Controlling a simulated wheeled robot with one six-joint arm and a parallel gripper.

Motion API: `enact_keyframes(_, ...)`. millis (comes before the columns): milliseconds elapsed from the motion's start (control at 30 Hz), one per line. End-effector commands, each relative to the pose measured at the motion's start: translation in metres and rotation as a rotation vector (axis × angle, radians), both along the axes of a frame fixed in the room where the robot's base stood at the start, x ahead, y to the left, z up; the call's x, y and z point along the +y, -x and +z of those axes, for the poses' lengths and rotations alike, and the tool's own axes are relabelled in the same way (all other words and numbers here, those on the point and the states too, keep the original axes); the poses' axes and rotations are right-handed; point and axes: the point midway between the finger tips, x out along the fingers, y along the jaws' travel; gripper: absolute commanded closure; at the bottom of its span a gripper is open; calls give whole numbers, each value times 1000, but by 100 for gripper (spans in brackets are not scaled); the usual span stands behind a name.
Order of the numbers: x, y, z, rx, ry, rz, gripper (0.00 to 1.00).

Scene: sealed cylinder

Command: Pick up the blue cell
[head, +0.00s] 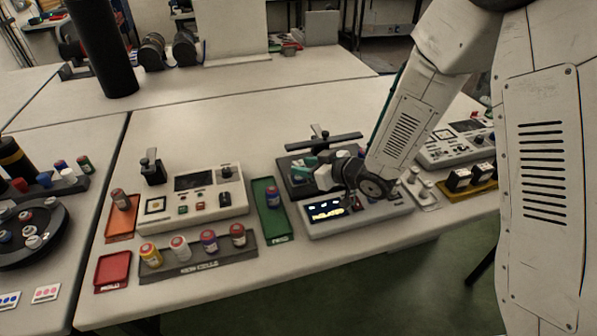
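A blue cell with a reddish top (272,197) stands upright in the green tray (271,225) near the middle of the table. Another bluish-purple cell (208,241) stands in the dark rack (205,263) at the front, between a white cell (180,248) and a red cell (238,235). My gripper (325,177) is right of the green tray, over the device with a lit display (352,218). It is apart from both bluish cells. Its fingertips are small and partly lost against the dark device, so I cannot tell whether it is open or holds anything.
A yellow cell (151,255) stands at the rack's left end. A white control box (195,200) is behind the rack. An orange tray (121,222) and a red tray (112,271) are at left. A yellow holder (468,193) is at right. The table behind is mostly clear.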

Motion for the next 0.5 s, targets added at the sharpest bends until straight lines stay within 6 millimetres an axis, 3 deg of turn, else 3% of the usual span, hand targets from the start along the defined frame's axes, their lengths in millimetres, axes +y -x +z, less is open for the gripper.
enact_keyframes(133, 10, -8, -6, 1, 1, 0, 64)
enact_keyframes(367, 11, -9, -6, 0, 1, -1, 64)
enact_keyframes(500, 11, -9, -6, 0, 1, -1, 94)
